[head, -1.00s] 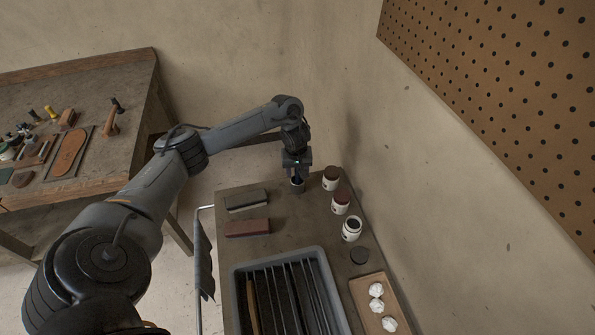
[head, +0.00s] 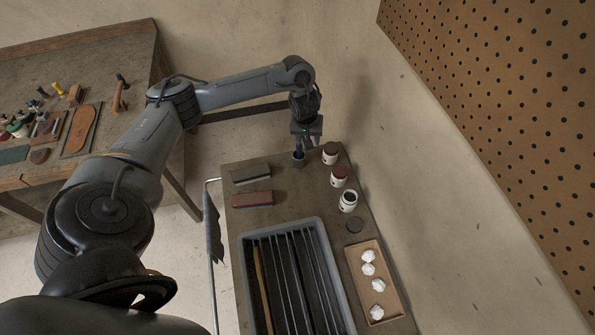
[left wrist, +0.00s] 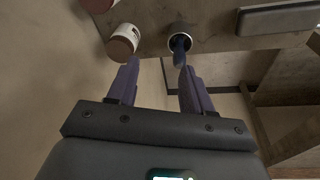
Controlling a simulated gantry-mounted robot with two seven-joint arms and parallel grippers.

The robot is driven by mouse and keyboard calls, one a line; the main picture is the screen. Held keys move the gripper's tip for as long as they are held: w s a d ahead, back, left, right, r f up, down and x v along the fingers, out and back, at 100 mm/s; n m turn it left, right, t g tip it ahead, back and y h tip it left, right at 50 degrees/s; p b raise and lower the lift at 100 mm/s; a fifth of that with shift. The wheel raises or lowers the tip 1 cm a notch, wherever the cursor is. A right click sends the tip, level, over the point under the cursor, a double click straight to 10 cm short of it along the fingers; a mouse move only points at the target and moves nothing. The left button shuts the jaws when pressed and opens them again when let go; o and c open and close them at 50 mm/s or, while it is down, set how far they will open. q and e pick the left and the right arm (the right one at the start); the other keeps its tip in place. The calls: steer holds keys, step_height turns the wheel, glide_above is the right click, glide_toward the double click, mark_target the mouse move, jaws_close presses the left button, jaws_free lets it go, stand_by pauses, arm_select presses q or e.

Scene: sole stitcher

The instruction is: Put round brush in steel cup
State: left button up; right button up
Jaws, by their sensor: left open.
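The steel cup (head: 298,161) is a small dark metal cup at the far end of the side table. It also shows in the left wrist view (left wrist: 185,28). A dark blue piece, which looks like the round brush (left wrist: 180,46), stands in the cup's mouth and sticks out of it. In the head view its blue end (head: 299,149) shows just above the rim. My left gripper (head: 309,142) is open above the cup, with its fingertips (left wrist: 158,65) apart and nothing held between them. The brush's lower part is hidden in the cup. My right gripper is not in view.
White jars (head: 330,154) stand close right of the cup; one (head: 348,201) is open. Two sharpening blocks (head: 251,173) lie left. A grey slotted tray (head: 240,262) and a wooden tray with white crumpled pieces (head: 397,300) are nearer. A wall rises at right.

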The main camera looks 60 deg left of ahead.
arm_select(q)
steer(key=s+d+f+m+t+h, duration=0.1)
steer(key=d+f+m+t+h, duration=0.3)
steer(key=d, duration=1.1)
steer(key=d+f+m+y, duration=0.1)
steer(key=d+f+m, duration=0.2)
steer(key=d+m, duration=0.85)
steer(key=s+d+r+n+t, duration=0.1)
steer(key=s+d+r+n, duration=0.3)
steer(key=d, duration=0.4)
steer(key=s+a+r+g, duration=0.1)
steer(key=s+a, duration=0.1)
steer(key=s, duration=0.6)
steer(key=s+a+m+g+y, duration=0.1)
steer(key=s+a+g, duration=0.1)
steer(key=s, duration=0.6)
steer(key=shift+a+r+y, duration=0.3)
steer(key=shift+a+r, duration=0.1)
steer(key=shift+a, duration=0.25)
